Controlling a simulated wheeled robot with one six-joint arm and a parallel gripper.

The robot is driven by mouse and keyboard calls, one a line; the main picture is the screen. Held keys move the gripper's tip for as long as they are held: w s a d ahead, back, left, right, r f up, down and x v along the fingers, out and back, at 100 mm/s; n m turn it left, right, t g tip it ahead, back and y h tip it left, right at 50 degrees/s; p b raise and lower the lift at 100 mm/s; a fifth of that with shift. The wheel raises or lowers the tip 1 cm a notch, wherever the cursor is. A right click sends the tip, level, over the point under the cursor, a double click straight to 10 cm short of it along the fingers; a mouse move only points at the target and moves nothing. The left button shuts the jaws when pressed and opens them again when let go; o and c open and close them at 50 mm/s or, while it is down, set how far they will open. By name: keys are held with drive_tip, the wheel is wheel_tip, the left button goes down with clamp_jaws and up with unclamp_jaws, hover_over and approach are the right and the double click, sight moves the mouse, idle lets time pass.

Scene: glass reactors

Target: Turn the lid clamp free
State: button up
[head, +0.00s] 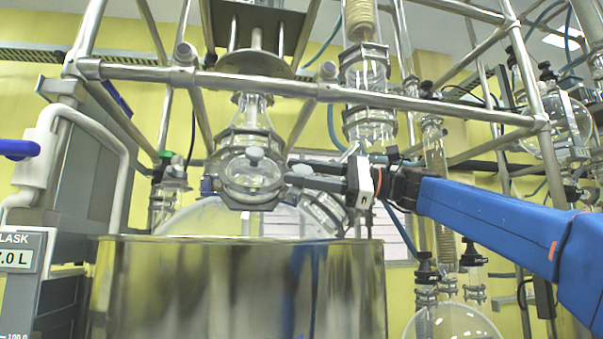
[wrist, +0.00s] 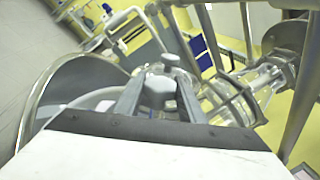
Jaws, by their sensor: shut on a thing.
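The lid clamp (head: 240,133) is a grey metal ring around the glass neck above the round vessel, at the centre left of the head view. A pale grey knob (wrist: 158,88) lies between my fingers in the wrist view. It appears to be the clamp's knob. My gripper (head: 290,172) reaches in from the right in the head view, with its fingertips at the clamp. In the wrist view my gripper (wrist: 160,92) has one finger on each side of the knob and is shut on it. The exact finger contact is partly hidden in the head view.
A shiny metal bath (head: 240,290) stands below, with the glass vessel (head: 205,216) in it. A horizontal steel bar (head: 400,103) crosses above my gripper. Glass columns (head: 366,80) stand close behind. A display unit (head: 20,255) is at the left edge.

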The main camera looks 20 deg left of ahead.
drive_tip(key=o, duration=1)
drive_tip(key=shift+o, duration=0.2)
drive_tip(key=v, duration=1.7)
drive_tip(key=shift+d, duration=0.25)
